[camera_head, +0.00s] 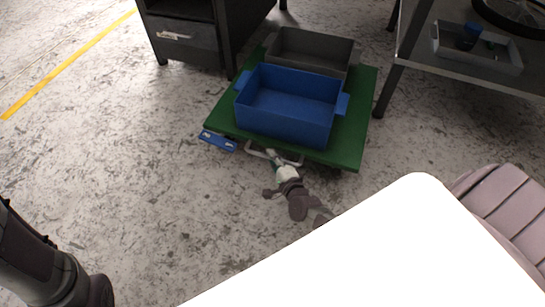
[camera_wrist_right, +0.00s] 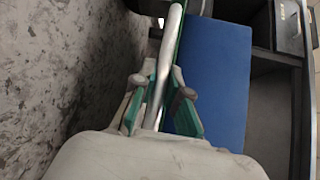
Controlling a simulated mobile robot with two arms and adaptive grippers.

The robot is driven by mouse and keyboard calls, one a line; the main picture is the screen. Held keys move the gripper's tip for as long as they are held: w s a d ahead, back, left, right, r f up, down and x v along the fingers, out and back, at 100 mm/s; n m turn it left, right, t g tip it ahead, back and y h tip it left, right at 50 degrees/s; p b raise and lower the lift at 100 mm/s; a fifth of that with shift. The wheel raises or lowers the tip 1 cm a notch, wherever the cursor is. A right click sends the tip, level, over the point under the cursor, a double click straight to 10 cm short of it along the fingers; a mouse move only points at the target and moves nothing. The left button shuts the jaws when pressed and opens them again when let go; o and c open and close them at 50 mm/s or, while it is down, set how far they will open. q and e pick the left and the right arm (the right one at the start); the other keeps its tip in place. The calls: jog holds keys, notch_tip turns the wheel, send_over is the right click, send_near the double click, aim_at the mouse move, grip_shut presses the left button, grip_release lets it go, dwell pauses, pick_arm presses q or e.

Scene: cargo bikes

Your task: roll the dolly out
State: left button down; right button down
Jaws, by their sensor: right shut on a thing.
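The green dolly (camera_head: 348,135) stands on the floor between two dark benches. It carries a blue crate (camera_head: 290,118) in front and a grey crate (camera_head: 318,45) behind it. A pale handle bar (camera_head: 262,153) runs along its near edge. My right gripper (camera_head: 275,160) is at this bar. In the right wrist view the gripper (camera_wrist_right: 160,103) has its fingers on both sides of the handle bar (camera_wrist_right: 168,50), shut on it. The dolly's green edge and the blue crate (camera_wrist_right: 215,80) show beside it. The left gripper is out of view.
A dark cabinet (camera_head: 185,40) stands behind left, close to the dolly. A workbench with a lower shelf (camera_head: 470,66) holding a grey tray (camera_head: 480,50) stands on the right. A blue flat piece (camera_head: 218,141) sits at the dolly's near left corner. The floor on the left is clear.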

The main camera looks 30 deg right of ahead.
jog(key=c, duration=1.2)
grip_release()
